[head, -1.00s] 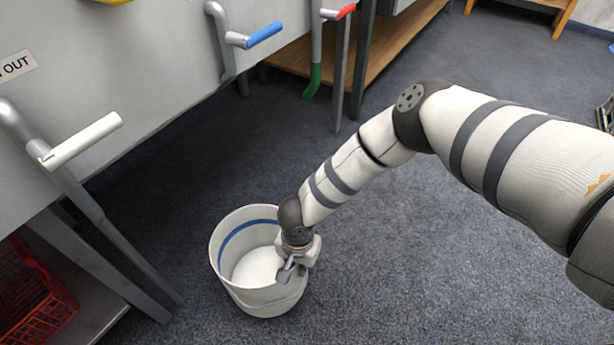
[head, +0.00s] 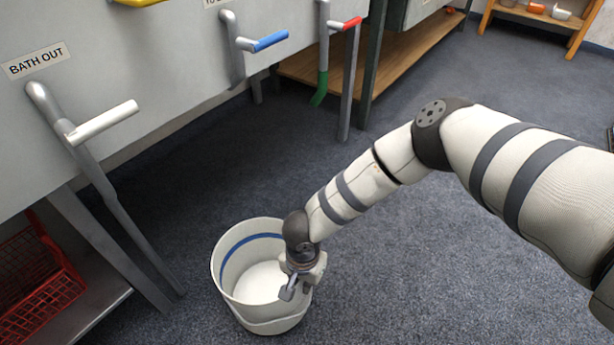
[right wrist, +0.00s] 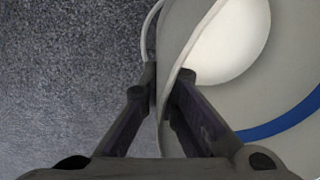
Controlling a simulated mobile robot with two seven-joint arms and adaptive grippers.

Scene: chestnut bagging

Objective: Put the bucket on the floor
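The white bucket (head: 272,318), with a blue band inside its wall, is upright low over the carpet; I cannot tell for sure whether its base touches the floor. My right gripper (head: 290,291) is at the bucket's right rim, pointing down. In the right wrist view, my right gripper's fingertips (right wrist: 165,76) close on either side of the bucket's rim and wall (right wrist: 196,32), pinching it. The bucket's pale inner bottom shows there, and it looks empty in both views. My left gripper is not in view.
A grey bath unit with a white lever (head: 104,122), a blue lever (head: 262,41) and metal legs stands at the left. A red crate (head: 45,300) is on a low shelf beneath it. Blue-grey carpet (head: 400,270) is clear to the right. A wooden shelf (head: 540,22) stands far back.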

